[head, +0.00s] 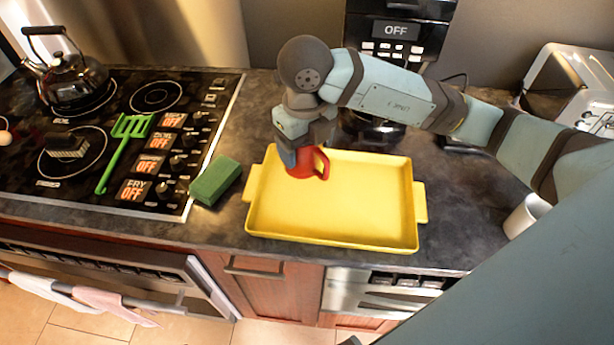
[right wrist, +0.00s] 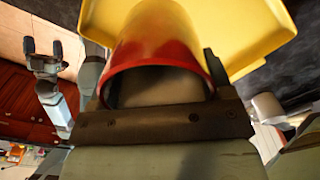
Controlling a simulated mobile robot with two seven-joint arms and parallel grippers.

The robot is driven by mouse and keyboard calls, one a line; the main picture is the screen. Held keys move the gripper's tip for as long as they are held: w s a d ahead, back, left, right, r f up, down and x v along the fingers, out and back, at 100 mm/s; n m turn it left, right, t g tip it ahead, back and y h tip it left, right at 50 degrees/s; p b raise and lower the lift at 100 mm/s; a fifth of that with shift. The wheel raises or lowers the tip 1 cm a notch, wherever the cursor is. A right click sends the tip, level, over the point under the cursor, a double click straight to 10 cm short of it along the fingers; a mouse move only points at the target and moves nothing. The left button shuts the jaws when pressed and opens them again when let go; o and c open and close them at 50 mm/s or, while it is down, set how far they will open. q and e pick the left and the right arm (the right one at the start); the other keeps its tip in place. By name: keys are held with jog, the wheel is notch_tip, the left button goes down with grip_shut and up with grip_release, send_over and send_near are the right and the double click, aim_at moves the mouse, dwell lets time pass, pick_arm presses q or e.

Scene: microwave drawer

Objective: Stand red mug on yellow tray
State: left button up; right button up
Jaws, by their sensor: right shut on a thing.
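The yellow tray (head: 345,222) lies on the dark counter, right of the stove. The red mug (head: 322,164) is at the tray's back left part, its handle toward the right. My right gripper (head: 297,160) is shut on the mug from above and hides part of it. I cannot tell whether the mug's base touches the tray. In the right wrist view the mug (right wrist: 160,55) fills the middle, its rim close to the gripper, with the tray (right wrist: 245,35) behind it. My left gripper (right wrist: 43,56) shows at the left there, fingers apart and empty, away from the tray.
A green sponge (head: 215,181) lies just left of the tray. The stove (head: 85,150) holds a kettle (head: 68,80), a green spatula (head: 118,150) and a dark brush-like thing (head: 66,147). A coffee machine (head: 395,40) stands behind the tray, and a white cup (head: 525,215) is at the right.

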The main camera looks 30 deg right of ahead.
notch_tip(320, 180, down, 10)
jog(key=shift+r, duration=0.1)
jog(key=shift+w, duration=0.1)
dwell(0.3)
jog(key=shift+f, duration=0.25)
jog(key=o, duration=1.1)
jog(key=shift+r, duration=0.1)
jog(key=shift+r, duration=0.1)
